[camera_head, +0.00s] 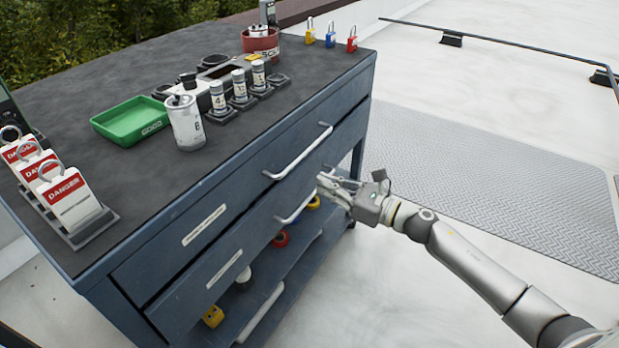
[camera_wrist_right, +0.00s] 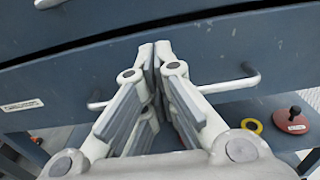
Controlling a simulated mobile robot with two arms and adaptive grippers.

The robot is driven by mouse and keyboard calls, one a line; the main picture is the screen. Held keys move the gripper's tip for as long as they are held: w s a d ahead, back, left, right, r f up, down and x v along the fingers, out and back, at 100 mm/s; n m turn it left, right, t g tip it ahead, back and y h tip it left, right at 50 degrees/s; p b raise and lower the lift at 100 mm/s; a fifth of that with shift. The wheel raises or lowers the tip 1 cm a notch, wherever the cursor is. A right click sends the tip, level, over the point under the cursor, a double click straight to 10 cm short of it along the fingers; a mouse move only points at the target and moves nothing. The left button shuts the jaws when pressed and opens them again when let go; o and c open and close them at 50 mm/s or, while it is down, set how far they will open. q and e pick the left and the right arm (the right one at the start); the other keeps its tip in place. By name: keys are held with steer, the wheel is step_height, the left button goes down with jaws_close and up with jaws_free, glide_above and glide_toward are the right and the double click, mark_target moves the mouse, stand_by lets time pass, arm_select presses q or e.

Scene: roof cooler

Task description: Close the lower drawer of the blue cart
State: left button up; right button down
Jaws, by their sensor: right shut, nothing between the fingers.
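The blue cart (camera_head: 62,108) stands at the left in the head view. Its lower drawer (camera_head: 258,228) has a white label and a pale bar handle (camera_head: 296,207). The drawer front also fills the middle of the right wrist view (camera_wrist_right: 70,82); it looks flush or nearly flush, and I cannot tell if a small gap remains. My right gripper (camera_head: 324,182) is shut and empty, its fingertips (camera_wrist_right: 155,52) at the upper part of this drawer front, above the handle. I cannot tell whether they touch it. My left gripper is out of view.
The upper drawer (camera_head: 235,200) with its handle (camera_head: 298,152) is just above. The cart top holds a green tray (camera_head: 133,120), a white can (camera_head: 185,122), danger tags (camera_head: 72,200) and padlocks. The bottom shelf (camera_head: 282,290) holds several items. The floor to the right is clear.

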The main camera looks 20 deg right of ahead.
mark_target(300, 173)
steer(key=shift+x, duration=2.55)
steer(key=shift+b+x, duration=0.3)
steer(key=shift+x, duration=0.65)
steer(key=shift+d+r, duration=0.1)
steer(key=shift+r, duration=0.05)
